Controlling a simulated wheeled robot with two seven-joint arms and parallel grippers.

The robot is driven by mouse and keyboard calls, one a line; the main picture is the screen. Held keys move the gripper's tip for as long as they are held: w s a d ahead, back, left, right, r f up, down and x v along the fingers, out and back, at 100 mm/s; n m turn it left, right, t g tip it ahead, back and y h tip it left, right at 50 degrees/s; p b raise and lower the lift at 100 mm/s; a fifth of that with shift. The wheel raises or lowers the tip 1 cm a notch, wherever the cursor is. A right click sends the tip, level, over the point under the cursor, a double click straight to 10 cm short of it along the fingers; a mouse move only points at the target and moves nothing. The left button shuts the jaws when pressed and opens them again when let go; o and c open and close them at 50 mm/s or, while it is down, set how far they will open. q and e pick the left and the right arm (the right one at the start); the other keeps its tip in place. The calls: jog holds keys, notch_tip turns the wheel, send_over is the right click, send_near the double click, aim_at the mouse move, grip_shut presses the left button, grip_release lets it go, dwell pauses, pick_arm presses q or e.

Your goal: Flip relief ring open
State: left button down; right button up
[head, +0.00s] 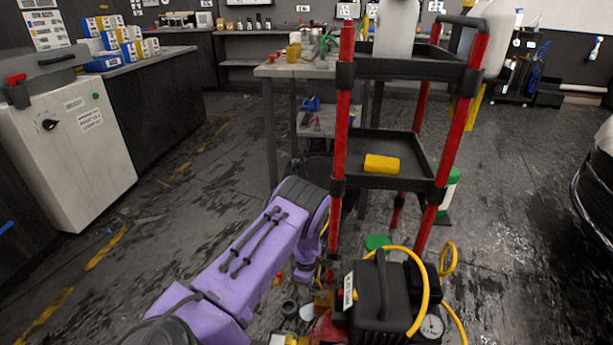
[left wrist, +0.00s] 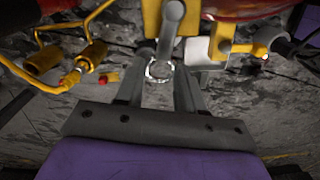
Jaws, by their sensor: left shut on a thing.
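The relief ring (left wrist: 159,70) is a small shiny metal ring, seen in the left wrist view below a brass-yellow fitting with a grey round-ended part. My left gripper (left wrist: 163,76) has its two grey fingers on either side of the ring and is shut on it. The compressor (head: 378,300) is black, with a red tank low down, at the bottom of the head view. My purple left arm reaches down to its left side. The ring cannot be made out in the head view. My right gripper is not in view.
A yellow hose (head: 423,290) loops over the compressor, near a round gauge (head: 432,326). Brass couplings (left wrist: 92,55) lie left of the fingers. Open floor lies to the right.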

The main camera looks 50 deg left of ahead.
pick_arm(q)
jog(key=c, duration=0.7)
grip_release()
jog(key=shift+d, duration=0.1)
notch_tip(320, 180, up, 10)
jog(key=p, duration=0.3)
jog(key=shift+r, duration=0.25)
